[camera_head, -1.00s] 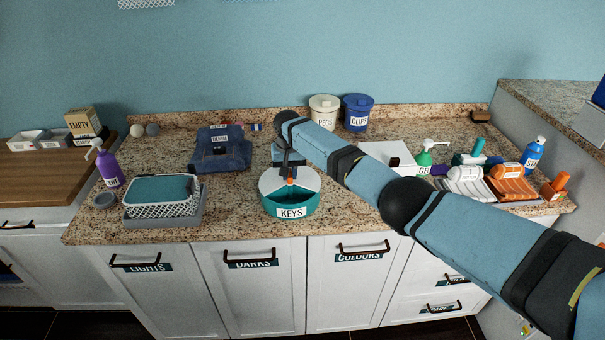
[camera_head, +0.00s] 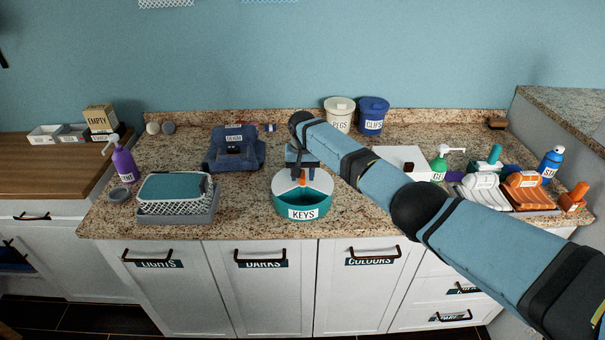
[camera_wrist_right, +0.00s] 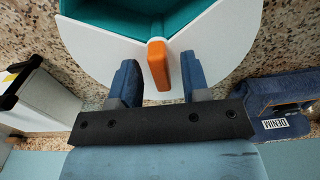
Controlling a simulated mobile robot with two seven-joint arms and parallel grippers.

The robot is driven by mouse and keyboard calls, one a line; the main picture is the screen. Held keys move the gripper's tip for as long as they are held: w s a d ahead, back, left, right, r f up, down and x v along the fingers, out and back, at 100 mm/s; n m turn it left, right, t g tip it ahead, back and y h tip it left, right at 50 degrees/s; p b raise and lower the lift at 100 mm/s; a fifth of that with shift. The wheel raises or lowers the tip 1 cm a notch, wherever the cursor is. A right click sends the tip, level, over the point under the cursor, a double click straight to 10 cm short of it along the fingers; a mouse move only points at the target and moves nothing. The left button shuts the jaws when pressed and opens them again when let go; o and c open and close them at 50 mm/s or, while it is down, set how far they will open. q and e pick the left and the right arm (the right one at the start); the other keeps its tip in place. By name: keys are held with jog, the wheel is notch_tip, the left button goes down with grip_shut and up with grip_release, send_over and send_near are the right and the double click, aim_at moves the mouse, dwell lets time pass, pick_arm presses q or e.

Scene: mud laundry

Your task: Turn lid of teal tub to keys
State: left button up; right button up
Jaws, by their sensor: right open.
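The teal tub (camera_head: 290,207) stands on the granite counter with a KEYS label on its front. Its white round lid (camera_head: 287,184) has a cut-out sector at the front, on the KEYS side, through which the teal inside shows. An orange handle (camera_wrist_right: 159,64) stands up on the lid. My right gripper (camera_wrist_right: 158,82) is above the lid, its two blue fingers apart on either side of the orange handle. In the wrist view there is a gap between each finger and the handle. In the head view the gripper (camera_head: 302,172) partly hides the lid's back. My left gripper is not in view.
Folded denim (camera_head: 236,150) lies to the left behind the tub, and a wire basket (camera_head: 175,208) stands further left. A white box (camera_head: 401,160), bottles and brushes stand to the right. The PEGS (camera_head: 339,112) and CLIPS (camera_head: 373,115) pots are at the back.

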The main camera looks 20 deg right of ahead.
aim_at(303, 175)
notch_tip(303, 175, up, 14)
jog(key=b, duration=0.1)
jog(key=shift+f, duration=0.15)
dwell(0.4)
